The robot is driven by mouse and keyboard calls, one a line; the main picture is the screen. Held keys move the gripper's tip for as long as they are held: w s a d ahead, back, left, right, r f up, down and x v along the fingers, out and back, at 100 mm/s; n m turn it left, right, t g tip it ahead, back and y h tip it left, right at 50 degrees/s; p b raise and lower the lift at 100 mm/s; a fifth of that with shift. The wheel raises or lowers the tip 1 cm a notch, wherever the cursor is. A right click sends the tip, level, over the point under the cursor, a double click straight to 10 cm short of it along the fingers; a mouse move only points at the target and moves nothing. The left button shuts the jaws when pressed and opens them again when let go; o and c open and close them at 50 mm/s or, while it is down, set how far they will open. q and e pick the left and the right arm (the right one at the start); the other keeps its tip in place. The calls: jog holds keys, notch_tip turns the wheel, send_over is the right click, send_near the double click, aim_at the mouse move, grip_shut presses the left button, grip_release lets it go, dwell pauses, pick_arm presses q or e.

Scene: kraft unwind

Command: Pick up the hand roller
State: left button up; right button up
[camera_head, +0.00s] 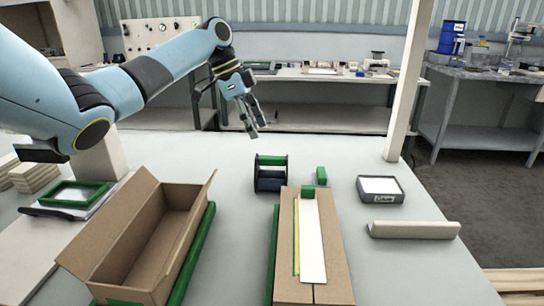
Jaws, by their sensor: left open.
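My left gripper (252,122) is open and empty, its fingers pointing down in the air above the far part of the table. A small dark blue and green frame-like item (270,174) stands on the table below the gripper and slightly to its right in the picture. A small green piece (321,176) stands to the right of that item. A beige rounded bar (413,230) lies at the right side of the table. I cannot tell for certain which of these is the hand roller. My right gripper is not in view.
An open cardboard box (112,247) stands at front left. A grey tray (380,198) sits at right, near a pale post (408,85). A green-framed tray (76,194) lies at left.

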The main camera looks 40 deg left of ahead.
aim_at(271, 157)
pick_arm(q)
jog(key=shift+w+d+f, duration=0.15)
jog(key=shift+f, duration=0.3)
jog(key=x, duration=0.3)
jog(key=shift+d+f, duration=0.25)
jog(key=shift+d, duration=0.05)
jog(key=x, duration=0.5)
jog(key=shift+w+d+f+p, duration=0.25)
jog(key=shift+p, duration=0.05)
jog(key=c, duration=0.4)
grip_shut()
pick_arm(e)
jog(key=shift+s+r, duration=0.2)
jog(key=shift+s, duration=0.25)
